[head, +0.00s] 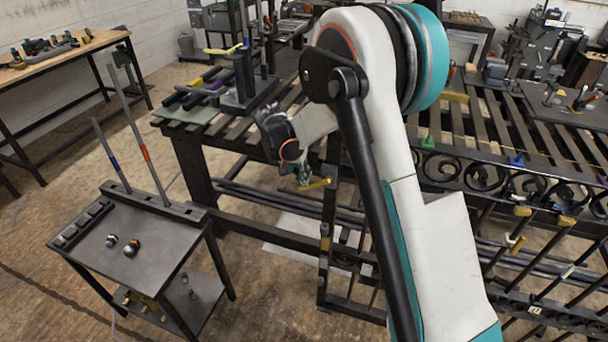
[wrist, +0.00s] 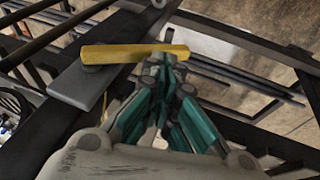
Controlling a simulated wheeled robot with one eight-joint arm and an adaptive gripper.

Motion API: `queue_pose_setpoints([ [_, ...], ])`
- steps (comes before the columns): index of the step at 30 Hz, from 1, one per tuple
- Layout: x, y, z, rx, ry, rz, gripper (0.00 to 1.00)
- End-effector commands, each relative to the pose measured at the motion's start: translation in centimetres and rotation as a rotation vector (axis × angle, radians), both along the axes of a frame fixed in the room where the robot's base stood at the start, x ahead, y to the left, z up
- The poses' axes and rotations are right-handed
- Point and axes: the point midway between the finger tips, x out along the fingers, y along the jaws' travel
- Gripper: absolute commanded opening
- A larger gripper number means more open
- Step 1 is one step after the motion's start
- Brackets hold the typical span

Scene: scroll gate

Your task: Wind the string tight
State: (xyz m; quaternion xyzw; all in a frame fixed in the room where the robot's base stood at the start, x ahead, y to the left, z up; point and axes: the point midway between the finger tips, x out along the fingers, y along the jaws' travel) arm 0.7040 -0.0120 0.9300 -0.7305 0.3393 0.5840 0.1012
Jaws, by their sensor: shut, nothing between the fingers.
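A yellow bar-shaped handle (wrist: 125,53) sits on the end of a flat dark grey arm (wrist: 82,88) in the wrist view. In the head view it shows as a small yellow bar (head: 315,185) by the upright gate frame. My gripper (wrist: 170,62) is shut and empty, its teal fingers at the handle's right part. I cannot tell whether they touch it. In the head view my gripper (head: 303,178) is small and partly hidden by the handle. A thin yellowish line (wrist: 103,100) shows below the grey arm; I cannot tell whether it is the string.
A dark slatted bench (head: 222,130) stands behind the gripper, with scroll ironwork (head: 480,175) at right. A small dark side table (head: 135,245) at left holds two upright rods and two small fittings. Floor is free between them. My own arm hides the middle.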

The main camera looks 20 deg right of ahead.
Motion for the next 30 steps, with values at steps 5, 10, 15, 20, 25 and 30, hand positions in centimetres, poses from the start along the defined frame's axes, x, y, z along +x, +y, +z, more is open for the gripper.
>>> queue_pose_setpoints([
  [5, 0.0, 0.1, -0.3, -0.024, 0.018, 0.001, 0.00],
  [10, 0.0, 0.0, -0.8, -0.052, 0.037, 0.000, 0.00],
  [15, -0.1, -0.1, -1.7, -0.051, 0.036, 0.000, 0.00],
  [20, -0.3, -0.4, -2.7, -0.051, 0.036, 0.000, 0.00],
  [25, -0.5, -0.8, -3.8, -0.051, 0.036, -0.001, 0.00],
  [30, -0.9, -1.3, -4.8, -0.051, 0.036, -0.001, 0.00],
])
